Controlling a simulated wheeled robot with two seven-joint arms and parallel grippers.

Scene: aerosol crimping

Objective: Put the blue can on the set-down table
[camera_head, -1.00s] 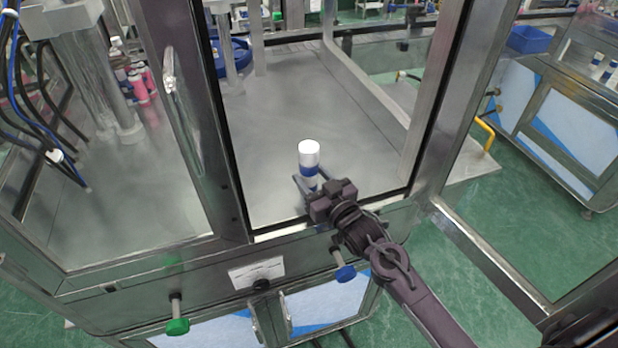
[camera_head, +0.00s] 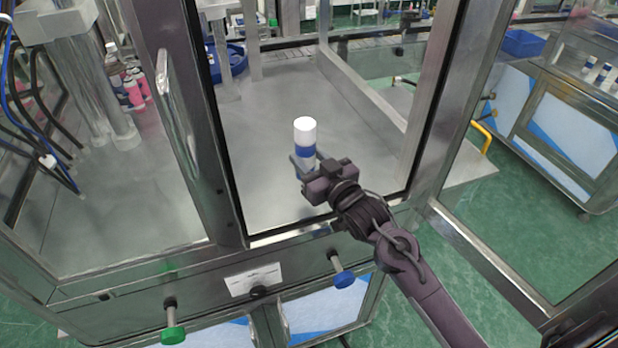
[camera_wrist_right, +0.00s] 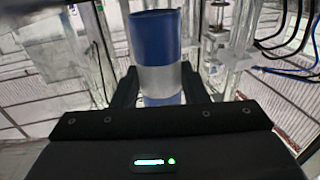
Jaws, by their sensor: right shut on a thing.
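The blue can (camera_head: 305,149) has a white top and a blue band. It stands upright between the fingers of my right gripper (camera_head: 303,166), inside the open doorway of the metal-framed machine, over its steel floor. In the right wrist view the can (camera_wrist_right: 157,40) shows a blue part and a silver-white band, with the fingers of my right gripper (camera_wrist_right: 160,85) closed on its two sides. I cannot tell whether the can's base touches the steel floor. I cannot make out which surface is the set-down table. My left gripper is not in view.
Metal door posts (camera_head: 437,95) flank the doorway closely. Pink and dark bottles (camera_head: 128,88) stand behind the glass at the left. A blue tub (camera_head: 228,62) is at the back. A cart with white cans (camera_head: 590,65) stands at the far right. The steel floor behind the can is clear.

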